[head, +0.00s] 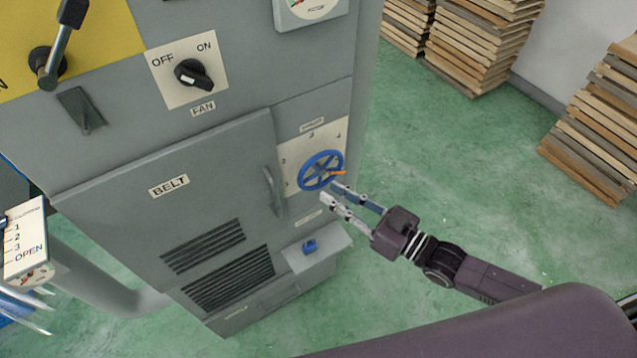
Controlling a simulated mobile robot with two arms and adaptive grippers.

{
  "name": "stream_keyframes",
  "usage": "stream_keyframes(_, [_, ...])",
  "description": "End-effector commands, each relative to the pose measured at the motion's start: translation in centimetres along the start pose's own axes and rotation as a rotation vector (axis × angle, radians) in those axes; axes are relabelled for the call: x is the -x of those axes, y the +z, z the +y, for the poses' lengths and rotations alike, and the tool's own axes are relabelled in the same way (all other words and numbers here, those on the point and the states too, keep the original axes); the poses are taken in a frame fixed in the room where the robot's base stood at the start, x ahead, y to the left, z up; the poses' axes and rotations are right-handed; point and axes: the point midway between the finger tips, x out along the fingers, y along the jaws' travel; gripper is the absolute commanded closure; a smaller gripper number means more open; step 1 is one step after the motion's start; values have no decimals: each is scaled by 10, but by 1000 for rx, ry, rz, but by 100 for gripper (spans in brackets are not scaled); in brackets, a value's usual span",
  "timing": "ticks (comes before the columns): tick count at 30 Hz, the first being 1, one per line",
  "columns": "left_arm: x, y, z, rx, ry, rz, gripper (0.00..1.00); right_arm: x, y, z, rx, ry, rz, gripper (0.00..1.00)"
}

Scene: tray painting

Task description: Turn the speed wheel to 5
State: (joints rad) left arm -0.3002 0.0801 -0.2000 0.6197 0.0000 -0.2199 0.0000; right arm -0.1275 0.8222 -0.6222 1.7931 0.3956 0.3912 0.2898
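The speed wheel is a blue spoked handwheel (315,174) on a pale dial plate (295,158) on the front of the grey cabinet, right of the belt door. An orange pointer or handle shows at its right side. The plate's numbers are too small to read surely, and part of it is hidden behind the wheel. My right gripper (328,186) comes in from the right, its two fingers apart, at the wheel's lower right edge. I cannot tell whether a finger touches the wheel.
The belt door (170,220) has a vertical handle (273,192) close left of the wheel. A small ledge with a blue part (309,246) juts out below. A fan switch (193,74) sits above. Stacked boards (470,45) stand behind; the green floor (440,150) at right is clear.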

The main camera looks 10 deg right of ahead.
Motion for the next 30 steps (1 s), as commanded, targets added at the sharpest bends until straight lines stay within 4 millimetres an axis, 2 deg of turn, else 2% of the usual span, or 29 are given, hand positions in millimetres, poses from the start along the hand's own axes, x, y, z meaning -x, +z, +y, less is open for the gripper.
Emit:
stream_keyframes(3, [0,0,0,0,0,1,73,14,1,0,0,1,-2,81])
stream_keyframes(7, [0,0,0,0,0,1,73,21,0,0,0,0,0,81])
stream_keyframes(25, [0,-1,0,0,0,1,73,23,1,1,1,3,-2,81])
stream_keyframes(28, [-2,-1,0,0,0,1,73,24,18,12,10,33,-28,81])
stream_keyframes(30, [-4,0,0,0,1,1,73,27,44,28,24,79,-71,81])
